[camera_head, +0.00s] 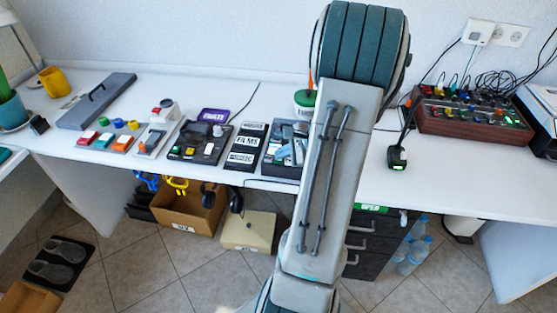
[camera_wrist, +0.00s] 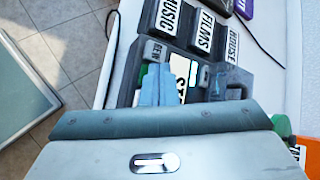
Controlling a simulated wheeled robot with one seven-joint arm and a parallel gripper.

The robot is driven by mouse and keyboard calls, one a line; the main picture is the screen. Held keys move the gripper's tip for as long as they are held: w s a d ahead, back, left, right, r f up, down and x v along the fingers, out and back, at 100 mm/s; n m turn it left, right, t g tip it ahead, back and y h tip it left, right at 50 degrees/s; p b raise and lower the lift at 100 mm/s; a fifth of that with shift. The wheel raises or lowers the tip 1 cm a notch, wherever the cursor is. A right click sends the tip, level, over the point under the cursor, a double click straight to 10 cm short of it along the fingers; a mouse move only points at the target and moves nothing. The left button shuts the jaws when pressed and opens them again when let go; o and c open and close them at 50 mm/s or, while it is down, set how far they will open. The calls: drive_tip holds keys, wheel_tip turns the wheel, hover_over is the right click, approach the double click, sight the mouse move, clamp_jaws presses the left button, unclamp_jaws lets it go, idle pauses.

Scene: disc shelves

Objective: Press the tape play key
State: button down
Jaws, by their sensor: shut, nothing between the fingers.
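The dark tape deck (camera_head: 270,166) sits on the white table, partly behind my arm in the head view. In the wrist view the tape deck (camera_wrist: 128,92) lies under my fingers. A grey key marked REW (camera_wrist: 160,51) and a white key whose label starts with ST (camera_wrist: 181,72) show on it. A green part (camera_wrist: 142,74) shows beside my fingers, mostly hidden; I cannot read a label on it, and no key reading PLAY is visible. My gripper (camera_wrist: 157,84) is shut and empty, with its tips over the deck's keys. I cannot tell whether they touch.
A label rack (camera_head: 246,148) with MUSIC, FILMS and HOUSE plates stands beside the deck. A dark key box (camera_head: 198,142) is further left. A wooden mixer (camera_head: 470,120) with cables stands at the right. A green-lidded container (camera_head: 304,98) stands behind the deck, close to my arm.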

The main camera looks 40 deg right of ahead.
sight(282, 161)
drive_tip(key=shift+f, duration=0.25)
idle(0.5)
drive_tip(key=shift+r, duration=0.85)
drive_tip(key=shift+r+p, duration=2)
drive_tip(key=shift+r, duration=0.55)
